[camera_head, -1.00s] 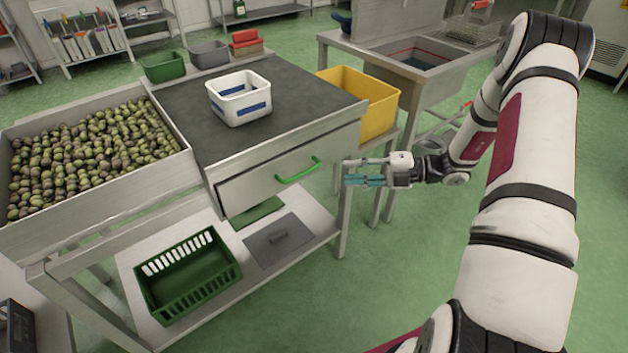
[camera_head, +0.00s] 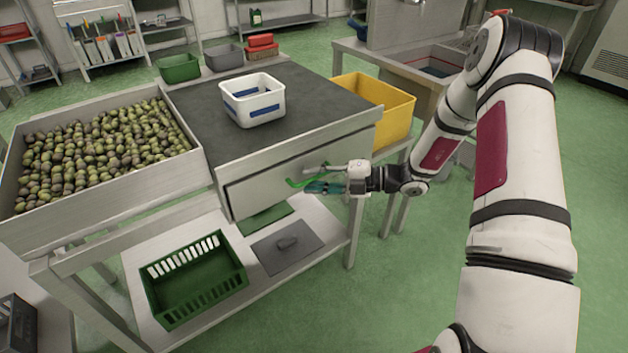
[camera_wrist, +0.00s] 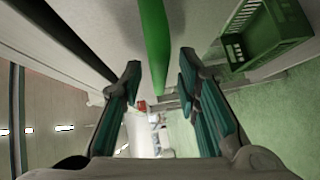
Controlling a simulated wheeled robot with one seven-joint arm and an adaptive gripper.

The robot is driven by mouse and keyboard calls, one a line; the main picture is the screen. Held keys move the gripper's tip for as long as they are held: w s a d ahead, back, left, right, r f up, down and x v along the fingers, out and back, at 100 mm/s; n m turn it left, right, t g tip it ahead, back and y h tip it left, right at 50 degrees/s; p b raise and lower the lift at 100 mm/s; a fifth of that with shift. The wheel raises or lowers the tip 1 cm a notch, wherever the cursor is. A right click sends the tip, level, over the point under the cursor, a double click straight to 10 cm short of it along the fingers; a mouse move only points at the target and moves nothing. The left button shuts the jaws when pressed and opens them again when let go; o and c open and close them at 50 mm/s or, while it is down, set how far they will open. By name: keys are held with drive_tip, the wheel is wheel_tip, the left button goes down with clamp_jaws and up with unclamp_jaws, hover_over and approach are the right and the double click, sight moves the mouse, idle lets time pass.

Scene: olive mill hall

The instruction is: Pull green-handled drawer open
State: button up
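The drawer (camera_head: 262,187) is a grey metal front under the dark worktop, and it looks shut. Its green handle (camera_head: 293,183) is partly hidden behind my gripper (camera_head: 316,179) in the head view. In the wrist view the green handle (camera_wrist: 153,40) runs down from the top edge, lying between the lines of the two teal fingers. My gripper (camera_wrist: 160,95) is open there, with a clear gap between the fingers. I cannot tell whether either finger touches the handle.
A white bin (camera_head: 252,112) stands on the worktop (camera_head: 310,97). A yellow bin (camera_head: 390,110) is right of the bench. An olive-filled tray (camera_head: 105,198) is at left. A green crate (camera_head: 195,285) sits on the lower shelf. The floor in front of the bench is clear.

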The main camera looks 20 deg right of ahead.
drive_tip(key=shift+a, duration=0.15)
drive_tip(key=shift+c, duration=0.6)
clamp_jaws()
drive_tip(key=s+d+p, duration=0.4)
drive_tip(key=s, duration=0.8)
drive_tip(key=s+d+p, duration=0.4)
drive_tip(key=s+p, duration=0.1)
drive_tip(key=s, duration=0.8)
drive_tip(key=shift+s+d, duration=0.15)
drive_tip(key=shift+o, duration=0.6)
unclamp_jaws()
